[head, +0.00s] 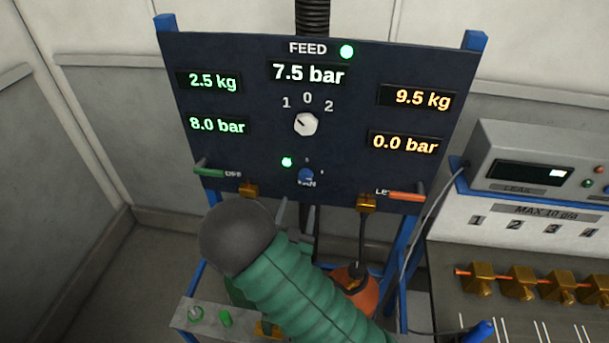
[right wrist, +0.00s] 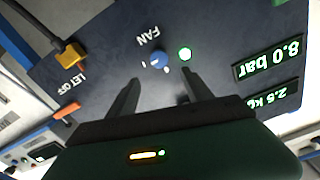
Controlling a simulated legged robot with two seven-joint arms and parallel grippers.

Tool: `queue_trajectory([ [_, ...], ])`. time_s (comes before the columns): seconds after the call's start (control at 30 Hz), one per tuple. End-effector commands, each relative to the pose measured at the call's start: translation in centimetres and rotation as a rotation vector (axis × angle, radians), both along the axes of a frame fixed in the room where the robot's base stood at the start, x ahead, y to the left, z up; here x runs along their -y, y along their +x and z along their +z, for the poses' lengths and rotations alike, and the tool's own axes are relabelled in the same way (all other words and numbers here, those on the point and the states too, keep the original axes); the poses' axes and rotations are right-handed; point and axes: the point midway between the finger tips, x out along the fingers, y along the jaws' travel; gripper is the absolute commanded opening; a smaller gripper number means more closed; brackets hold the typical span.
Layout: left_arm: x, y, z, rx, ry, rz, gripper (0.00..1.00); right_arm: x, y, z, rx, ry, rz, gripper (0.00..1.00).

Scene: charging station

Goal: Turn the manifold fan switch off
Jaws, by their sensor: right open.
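The fan switch (head: 306,176) is a small blue knob low on the dark panel (head: 250,150). A lit green lamp (head: 287,162) is at its upper left. In the right wrist view the blue knob (right wrist: 159,60) sits under the word FAN, with the lit green lamp (right wrist: 185,54) beside it. My right gripper (head: 297,208) is open and empty just below the knob in the head view. In the right wrist view its two fingers (right wrist: 161,77) are spread, with the knob beyond and between their tips, apparently not touching. My left gripper is not in view.
Above the knob is a larger white selector dial (head: 306,124) marked 1, 0, 2. A green-handled valve (head: 209,172) and an orange-handled valve (head: 405,196) flank the panel's lower edge. An orange cylinder (head: 355,285) stands below. A leak tester (head: 530,165) is at the right.

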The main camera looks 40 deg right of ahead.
Motion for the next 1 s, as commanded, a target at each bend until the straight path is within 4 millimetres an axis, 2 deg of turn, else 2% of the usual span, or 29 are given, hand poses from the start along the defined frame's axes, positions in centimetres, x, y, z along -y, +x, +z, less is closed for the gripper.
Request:
queue_trajectory([
  [0.03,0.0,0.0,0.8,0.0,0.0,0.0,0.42,1.2,0.7,0.4,0.0,-0.002,-0.005,0.59],
  [0.23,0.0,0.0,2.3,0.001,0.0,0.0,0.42,5.3,3.9,0.5,0.0,-0.002,-0.002,0.59],
  [0.43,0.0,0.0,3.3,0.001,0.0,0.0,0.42,8.3,6.4,0.4,0.0,0.0,-0.001,0.59],
  [0.6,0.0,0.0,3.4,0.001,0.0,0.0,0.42,9.2,7.2,0.2,-0.001,0.001,0.0,0.59],
  [0.83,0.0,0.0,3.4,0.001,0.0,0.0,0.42,9.2,7.2,0.1,-0.001,0.001,0.001,0.57],
  [1.0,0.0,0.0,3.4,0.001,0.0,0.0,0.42,9.2,7.2,0.1,0.0,0.002,0.001,0.35],
])
